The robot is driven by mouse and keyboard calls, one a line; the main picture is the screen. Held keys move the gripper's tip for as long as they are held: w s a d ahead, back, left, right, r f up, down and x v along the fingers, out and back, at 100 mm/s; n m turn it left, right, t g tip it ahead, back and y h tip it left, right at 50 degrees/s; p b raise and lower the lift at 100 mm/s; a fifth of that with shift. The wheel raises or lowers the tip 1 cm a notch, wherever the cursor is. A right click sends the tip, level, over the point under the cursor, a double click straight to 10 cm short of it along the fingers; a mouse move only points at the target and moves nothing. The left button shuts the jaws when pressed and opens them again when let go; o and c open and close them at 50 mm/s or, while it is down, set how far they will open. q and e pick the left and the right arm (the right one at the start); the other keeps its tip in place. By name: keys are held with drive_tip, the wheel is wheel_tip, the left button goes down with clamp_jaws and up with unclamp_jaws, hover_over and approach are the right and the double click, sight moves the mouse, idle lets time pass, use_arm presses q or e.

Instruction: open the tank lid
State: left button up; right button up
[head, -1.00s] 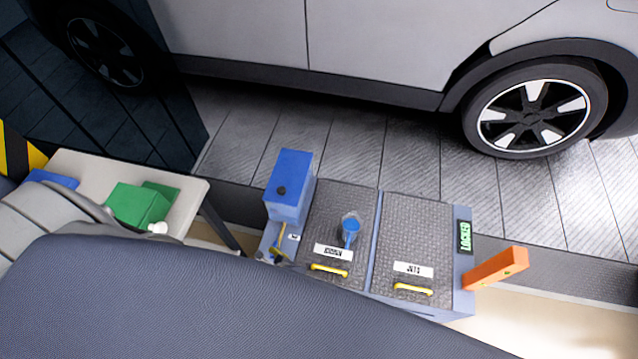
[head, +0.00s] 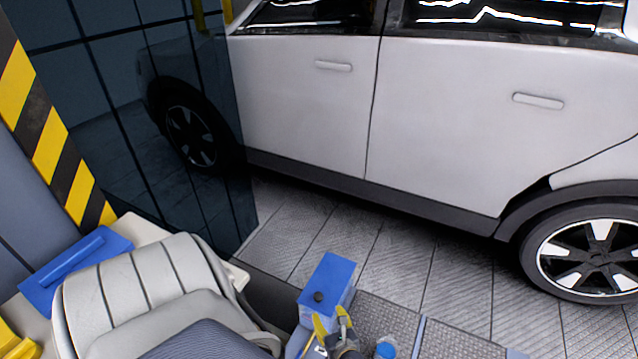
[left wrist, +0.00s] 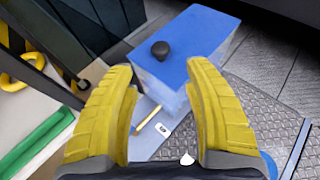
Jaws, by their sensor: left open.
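The tank is a box with a blue lid (head: 328,283) and a black knob (head: 318,297) on top. The lid appears closed. In the left wrist view the lid (left wrist: 190,40) and knob (left wrist: 160,50) lie beyond my fingertips, with the paler tank body below. My left gripper (head: 332,322) has yellow fingers, spread open and empty, at the near side of the tank. In the left wrist view the gripper (left wrist: 160,80) frames the tank's near edge from either side, with the knob between the fingers in the picture. Contact cannot be told. My right gripper is not in view.
A treadplate cabinet top (left wrist: 270,103) lies right of the tank. A blue cup-like part (head: 386,348) stands on it. A small yellow bar (left wrist: 148,118) and white label (left wrist: 163,130) are below the tank. A blue tray (head: 75,265) lies at left. A white car (head: 440,130) stands behind.

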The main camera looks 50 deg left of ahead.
sight(318, 297)
use_arm(q)
drive_tip(key=x, duration=1.1)
drive_tip(key=shift+a+f, duration=0.2)
drive_tip(key=shift+a, duration=0.05)
drive_tip(key=shift+w, duration=0.1)
clamp_jaws()
